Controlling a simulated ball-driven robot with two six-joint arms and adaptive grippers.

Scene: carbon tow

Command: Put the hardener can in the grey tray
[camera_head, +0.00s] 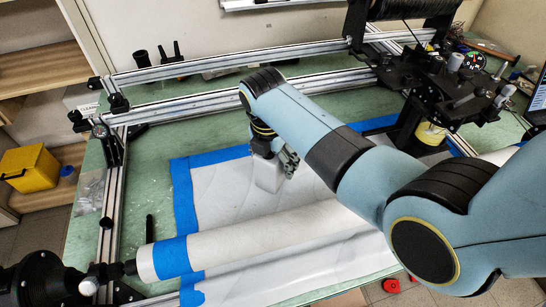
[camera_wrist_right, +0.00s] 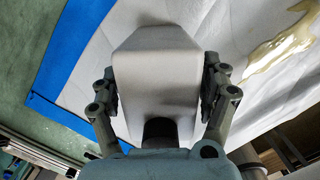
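A white, box-shaped can (camera_head: 268,173) stands out below my right gripper (camera_head: 284,158) over the pale sheet; I take it for the hardener can. In the right wrist view the can (camera_wrist_right: 157,70) has sloped corners and a dark cap near the palm. The fingers of my right gripper (camera_wrist_right: 160,92) lie close along both sides of it. I cannot tell whether the pads press on it. I cannot make out a grey tray.
A wrapped white roll (camera_head: 255,235) with blue tape lies in front of the can. Metal rails (camera_head: 235,90) frame the green table. A black machine head (camera_head: 440,85) and a yellow-labelled pot (camera_head: 430,133) stand at the right. A yellowish spill (camera_wrist_right: 280,45) marks the sheet.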

